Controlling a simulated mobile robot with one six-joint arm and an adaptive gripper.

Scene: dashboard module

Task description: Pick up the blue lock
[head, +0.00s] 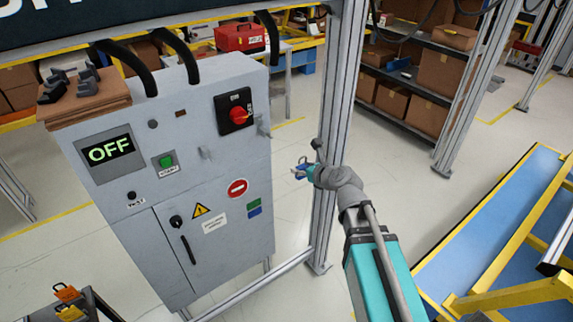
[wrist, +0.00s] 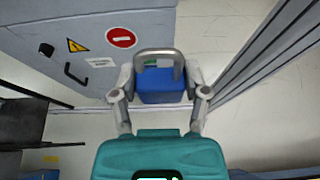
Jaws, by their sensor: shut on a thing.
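The blue lock (wrist: 160,88) is a blue padlock body with a grey metal shackle. In the wrist view it sits between the two fingers of my gripper (wrist: 160,94), which is shut on it. The shackle points away from the palm, towards the cabinet. In the head view the lock (head: 300,172) shows small and partly hidden at the end of my gripper (head: 306,171). It is held in the air to the right of the grey cabinet, in front of a metal post.
The grey control cabinet (head: 180,130) has an OFF display (head: 108,150), a green button and a red rotary switch (head: 238,113). A metal post (head: 329,110) stands close to my gripper. Orange locks (head: 67,293) lie at lower left. A blue and yellow frame (head: 500,225) is at right.

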